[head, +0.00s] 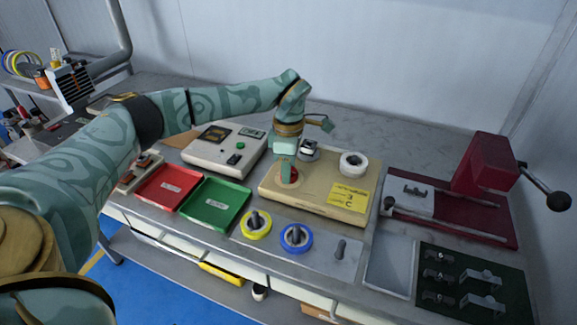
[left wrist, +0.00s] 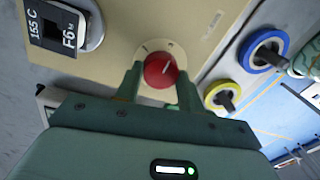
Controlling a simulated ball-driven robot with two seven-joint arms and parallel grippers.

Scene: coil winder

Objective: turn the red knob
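The red knob (left wrist: 160,70) sits on a round pale dial plate on the beige winder box (head: 325,202). In the head view, part of the knob (head: 289,173) shows at the tip of my left gripper (head: 285,166), which points down over the box's left part. In the left wrist view, my left gripper's two green fingers (left wrist: 160,82) stand on opposite sides of the knob. I see no clear gap, so they look closed on it. A white line marks the knob's face. My right gripper is in neither view.
A white spool (head: 354,164) and a metal part (head: 309,150) stand on the box. Red (head: 170,187) and green (head: 215,204) trays lie left. Yellow (head: 256,225) and blue (head: 296,238) rings are in front. A dark red press (head: 485,165) stands right.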

